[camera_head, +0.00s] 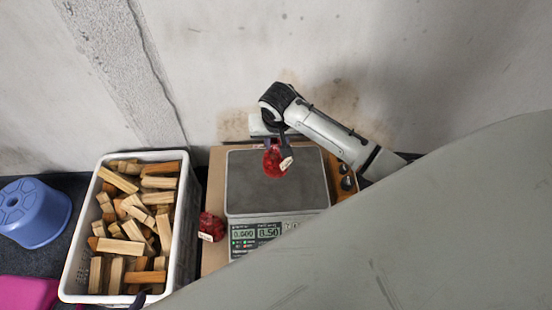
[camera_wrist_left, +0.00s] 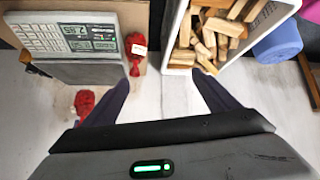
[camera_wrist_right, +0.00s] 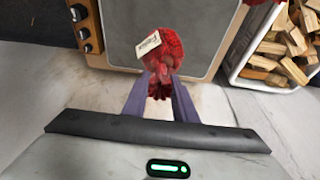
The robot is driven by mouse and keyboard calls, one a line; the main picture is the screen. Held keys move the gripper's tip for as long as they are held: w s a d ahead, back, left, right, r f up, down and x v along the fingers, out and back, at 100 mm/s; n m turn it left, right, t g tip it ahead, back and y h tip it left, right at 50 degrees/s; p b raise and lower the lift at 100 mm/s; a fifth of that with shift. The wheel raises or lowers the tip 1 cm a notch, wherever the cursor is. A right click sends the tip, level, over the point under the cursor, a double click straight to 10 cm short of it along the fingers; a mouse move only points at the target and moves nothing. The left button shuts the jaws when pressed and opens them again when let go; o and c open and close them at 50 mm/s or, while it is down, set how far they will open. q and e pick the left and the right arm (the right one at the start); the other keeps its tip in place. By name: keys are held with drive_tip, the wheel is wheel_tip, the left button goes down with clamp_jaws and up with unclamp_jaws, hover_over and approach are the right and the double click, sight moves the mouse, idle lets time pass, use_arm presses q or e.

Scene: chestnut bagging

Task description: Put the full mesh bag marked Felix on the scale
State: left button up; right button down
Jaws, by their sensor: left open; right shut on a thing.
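The scale (camera_head: 276,182) has a dark flat plate, and its display reads 0.000 and 8.50. My right gripper (camera_head: 271,145) is shut on the neck of a full red mesh bag (camera_head: 274,164). The bag hangs over the back part of the plate; its pale tag (camera_wrist_right: 148,43) shows writing too small for me to read. The display suggests no load on the plate. A second red mesh bag (camera_head: 211,226) with a white tag lies left of the scale; it also shows in the left wrist view (camera_wrist_left: 135,50). My left gripper (camera_wrist_left: 161,76) is open and empty.
A white crate (camera_head: 75,258) of wooden blocks stands left of the scale. A blue stool (camera_head: 33,212) and a pink object (camera_head: 28,292) are further left. A wooden panel with black knobs (camera_wrist_right: 85,33) adjoins the scale's side. A wall (camera_head: 220,55) stands behind.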

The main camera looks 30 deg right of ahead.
sight(276, 154)
wheel_tip(276, 154, down, 4)
drive_tip(key=shift+b, duration=0.35)
wheel_tip(276, 154, down, 2)
drive_tip(key=shift+f+b, duration=0.2)
drive_tip(key=shift+b, duration=0.15)
drive_tip(key=shift+f, duration=0.25)
drive_tip(key=shift+r, duration=0.1)
drive_tip(key=shift+f, duration=0.2)
drive_tip(key=c, duration=1.7)
unclamp_jaws()
drive_tip(key=shift+o, duration=1.3)
